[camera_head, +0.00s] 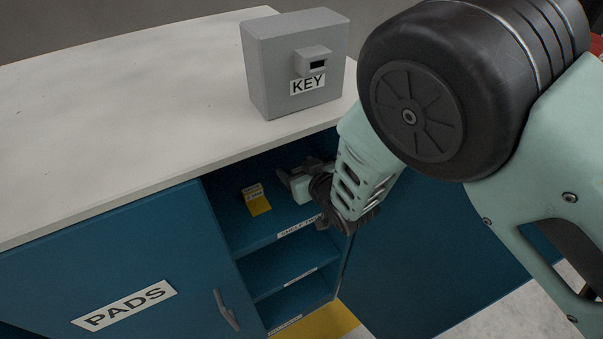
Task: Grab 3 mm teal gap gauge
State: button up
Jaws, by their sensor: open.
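My gripper (284,177) reaches into the open section of the blue cabinet at its top shelf. It is open, and its fingers point left and inward. A small yellow block (258,203) with a pale, marked top part stands on the same shelf, left of my gripper and apart from it. The writing on the block is too small to read surely. I see no teal gauge; my gripper and arm hide the right part of the shelf.
A grey box labelled KEY (293,62) stands on the white worktop (130,110) above. The PADS door (130,265) with its handle (226,310) is at left. Lower shelves (290,268) look empty. The cabinet's sides and worktop edge closely surround my gripper.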

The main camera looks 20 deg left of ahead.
jog(key=shift+w+a+f, duration=0.1)
jog(key=shift+w+a, duration=0.05)
jog(key=shift+a, duration=0.1)
jog(key=c, duration=1)
jog(key=shift+c, duration=0.2)
